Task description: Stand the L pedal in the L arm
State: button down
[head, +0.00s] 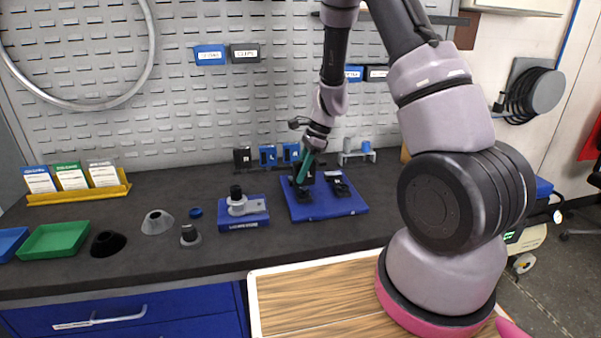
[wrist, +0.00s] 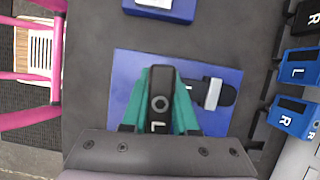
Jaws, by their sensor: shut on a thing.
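My gripper (head: 307,166), with teal fingers, is shut on a black piece marked L, the L pedal (wrist: 160,100). It holds the pedal over the left part of a blue mat (head: 342,206). In the wrist view, the pedal lies between the fingers with a grey ring on its face and hides what is under it. I cannot tell whether it touches an arm below. A second dark part with a light grey block (wrist: 222,93) lies on the mat just right of the pedal. It also shows in the head view (head: 341,186).
Upright blocks marked R and L stand at the wall: one black (head: 242,158), two blue (head: 268,155) (head: 291,153).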

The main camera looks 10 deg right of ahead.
jog(key=shift+f, duration=0.5)
dwell(0.7)
jog(key=c, duration=0.6)
grip_release()
jog(key=v, duration=1)
jog(key=shift+d+r, duration=0.15)
jog(key=shift+r, duration=0.15)
jog(key=s+r+n+t, duration=0.25)
jog(key=s+r, duration=0.25)
jog(key=r, duration=0.4)
jog(key=s+r+n+t, duration=0.1)
jog(key=s+r+n, duration=0.3)
jog(key=r, duration=0.5)
jog(key=s+d+r+n+t+h, duration=0.1)
jog(key=s+r+n+t, duration=0.1)
jog(key=s, duration=0.4)
jog(key=s+d+r+n+t+h, duration=0.1)
jog(key=s+d+r+n+t, duration=0.1)
jog(key=s+r+n, duration=0.2)
jog(key=s+r, duration=0.1)
jog(key=s, duration=0.2)
jog(key=shift+s+r, duration=0.3)
jog(key=shift+r, duration=0.05)
